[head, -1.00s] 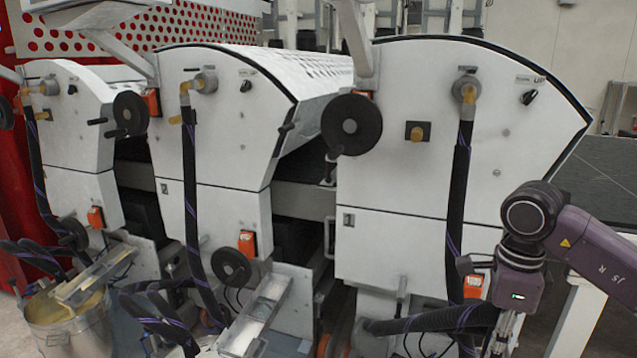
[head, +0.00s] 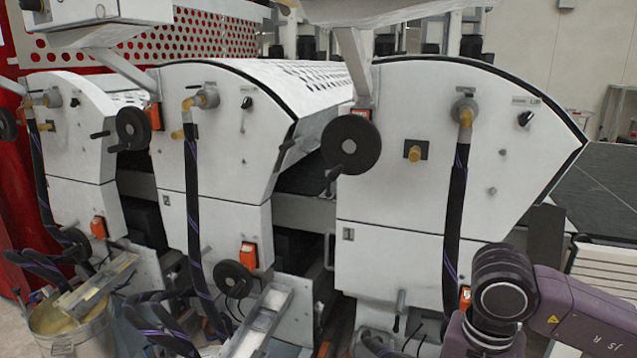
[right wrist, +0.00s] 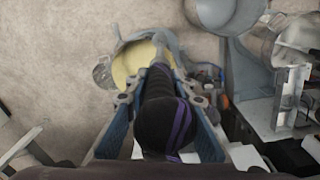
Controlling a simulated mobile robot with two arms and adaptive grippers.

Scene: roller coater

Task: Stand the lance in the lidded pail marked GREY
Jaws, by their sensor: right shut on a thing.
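My right gripper (right wrist: 161,100) shows in the right wrist view, its two blue-padded fingers closed on the lance (right wrist: 162,112). The lance is a black-sleeved piece with purple stripes, and a thinner grey end points away from me. That end appears over or near the edge of an open vessel with pale yellow contents (right wrist: 128,66); I cannot tell whether it is inside. Pail-like vessels show at the upper right, one grey and rounded (right wrist: 222,12), one metallic (right wrist: 268,50). No GREY marking is readable. In the head view my right gripper is below the frame. My left gripper is not in view.
White coater units (head: 425,175) with handwheels (head: 351,146) and hanging black hoses (head: 456,205) fill the head view. A metal pail (head: 72,340) with yellowish contents stands at lower left under a tray. A metal bracket (right wrist: 290,98) stands at right in the wrist view.

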